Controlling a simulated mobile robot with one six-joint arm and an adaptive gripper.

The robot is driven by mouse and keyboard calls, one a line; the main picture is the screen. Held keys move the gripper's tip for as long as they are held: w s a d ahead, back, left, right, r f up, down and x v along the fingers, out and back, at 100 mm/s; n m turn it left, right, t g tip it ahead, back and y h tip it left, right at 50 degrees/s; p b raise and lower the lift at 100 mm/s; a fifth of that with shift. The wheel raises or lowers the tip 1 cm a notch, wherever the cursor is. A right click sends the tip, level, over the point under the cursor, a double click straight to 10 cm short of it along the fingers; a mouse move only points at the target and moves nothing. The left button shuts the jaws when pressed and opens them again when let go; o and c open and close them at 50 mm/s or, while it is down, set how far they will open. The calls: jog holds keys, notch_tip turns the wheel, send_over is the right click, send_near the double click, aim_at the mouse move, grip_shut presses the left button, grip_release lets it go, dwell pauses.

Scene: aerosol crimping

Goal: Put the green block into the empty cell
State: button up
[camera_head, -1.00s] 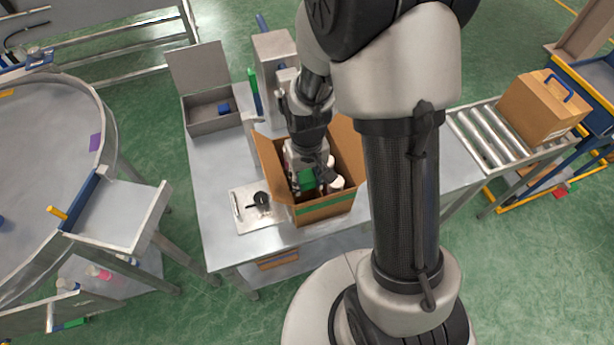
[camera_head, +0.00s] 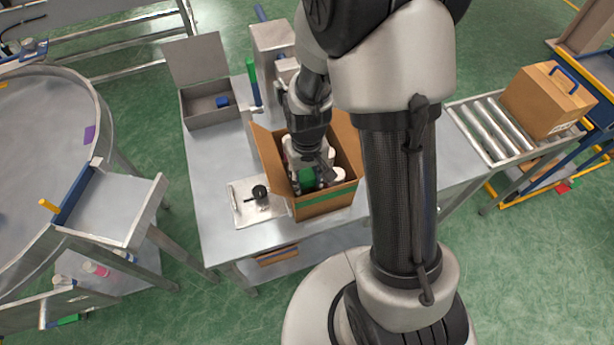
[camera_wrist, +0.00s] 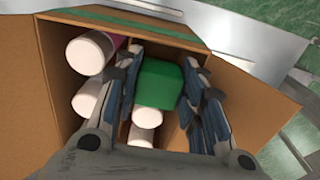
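The green block (camera_wrist: 160,83) is inside the open cardboard box (camera_head: 326,203), beside white-capped bottles. It also shows in the head view (camera_head: 306,183), partly covered by my gripper. My gripper (camera_wrist: 160,75) points down into the box, with one finger on each side of the block; it appears shut on it. The wrist view shows white caps to the left (camera_wrist: 90,53) and just below the block (camera_wrist: 148,117). The cell floor under the block is hidden, so I cannot tell whether the block rests on it.
The box flaps stand open, one (camera_wrist: 250,105) close to my right finger. On the metal table (camera_head: 222,165) are a grey open bin (camera_head: 208,108) and a light tray (camera_head: 243,210) with a black round part. A closed carton (camera_head: 540,108) sits on the roller conveyor at right.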

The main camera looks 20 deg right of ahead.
aim_at(307, 178)
jog(key=o, duration=0.5)
notch_tip(307, 178, up, 12)
dwell(0.6)
dwell(0.6)
